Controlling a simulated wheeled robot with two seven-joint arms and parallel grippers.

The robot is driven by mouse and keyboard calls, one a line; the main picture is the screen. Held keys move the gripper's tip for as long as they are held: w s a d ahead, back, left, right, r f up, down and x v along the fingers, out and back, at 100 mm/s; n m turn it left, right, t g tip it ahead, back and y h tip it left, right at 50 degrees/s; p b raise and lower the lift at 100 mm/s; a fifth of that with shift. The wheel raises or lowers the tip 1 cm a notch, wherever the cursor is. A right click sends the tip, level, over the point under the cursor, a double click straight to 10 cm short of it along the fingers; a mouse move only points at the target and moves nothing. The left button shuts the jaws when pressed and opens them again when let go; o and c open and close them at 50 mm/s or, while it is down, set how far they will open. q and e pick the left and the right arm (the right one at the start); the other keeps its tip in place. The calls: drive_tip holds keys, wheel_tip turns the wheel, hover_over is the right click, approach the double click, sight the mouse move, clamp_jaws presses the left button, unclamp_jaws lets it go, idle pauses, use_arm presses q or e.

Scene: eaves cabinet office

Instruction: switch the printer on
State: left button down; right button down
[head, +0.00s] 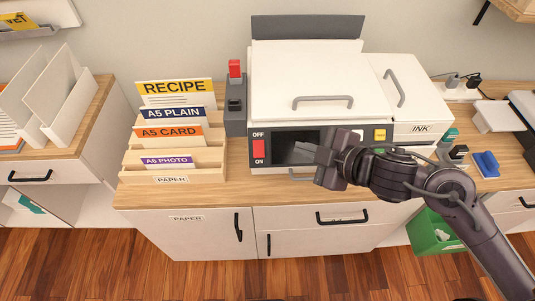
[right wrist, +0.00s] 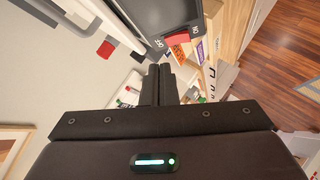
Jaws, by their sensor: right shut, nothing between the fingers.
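The white printer (head: 305,85) stands on the wooden counter. Its dark front panel carries a red rocker switch (head: 258,149) at the left, marked OFF above and ON below. I cannot tell which end is pressed in. The screen (head: 290,146) beside it is dark. My right gripper (head: 306,151) is shut and empty, its fingertips in front of the screen, a little right of the switch and apart from it. In the right wrist view the shut fingers (right wrist: 160,70) point toward the red switch (right wrist: 177,38). My left gripper is not in view.
A paper rack (head: 172,178) with labelled sections stands left of the printer, beside a grey holder with a red-topped item (head: 235,70). An ink compartment (head: 420,128), stamps and a blue item (head: 486,164) lie right. A green bin (head: 432,232) is below the counter.

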drive_tip(key=s+n+g, duration=0.1)
drive_tip(key=s+n+g+y, duration=0.1)
drive_tip(key=s+a+r+n, duration=0.1)
drive_tip(key=shift+s+n+g, duration=0.35)
drive_tip(key=shift+n+g, duration=0.05)
drive_tip(key=p, duration=0.2)
approach(255, 156)
drive_tip(key=x, duration=0.6)
drive_tip(key=shift+d, duration=0.1)
